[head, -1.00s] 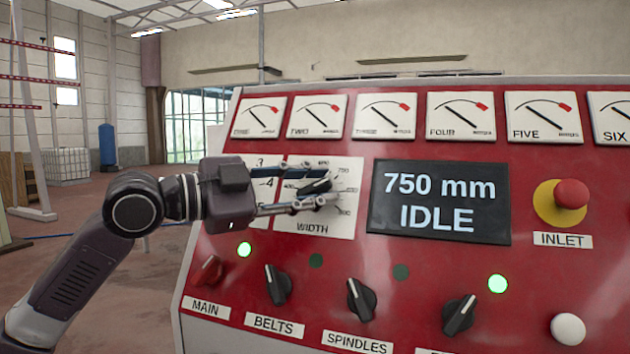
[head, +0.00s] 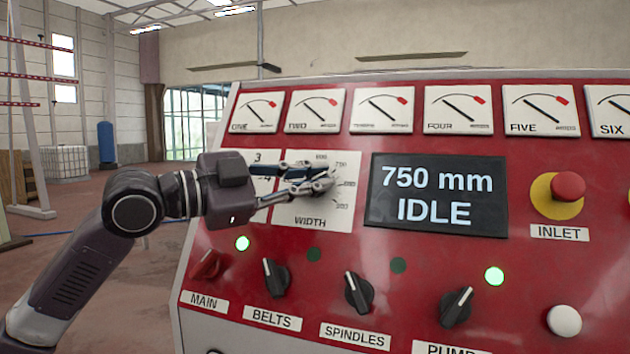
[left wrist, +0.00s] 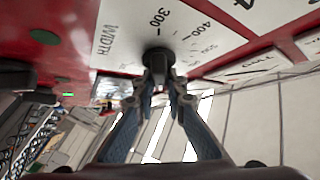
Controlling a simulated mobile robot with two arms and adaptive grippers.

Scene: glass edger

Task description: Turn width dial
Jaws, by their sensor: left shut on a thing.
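The width dial's white plate (head: 340,215), marked WIDTH, is on the red panel, left of the display. My left gripper (head: 322,182) reaches in from the left at the plate and is shut on the dial. In the left wrist view the black dial knob (left wrist: 157,57) shows between the fingertips of my left gripper (left wrist: 163,85), with 300 and 400 marked on the scale near it. In the head view the fingers hide most of the knob. The display (head: 437,196) reads 750 mm IDLE. My right gripper is not in view.
Several gauges (head: 458,109) run along the panel's top. Below the dial are the MAIN switch (head: 207,265), BELTS knob (head: 276,277) and SPINDLES knob (head: 358,292). The red INLET button (head: 568,186) is right of the display. Open floor lies left of the panel.

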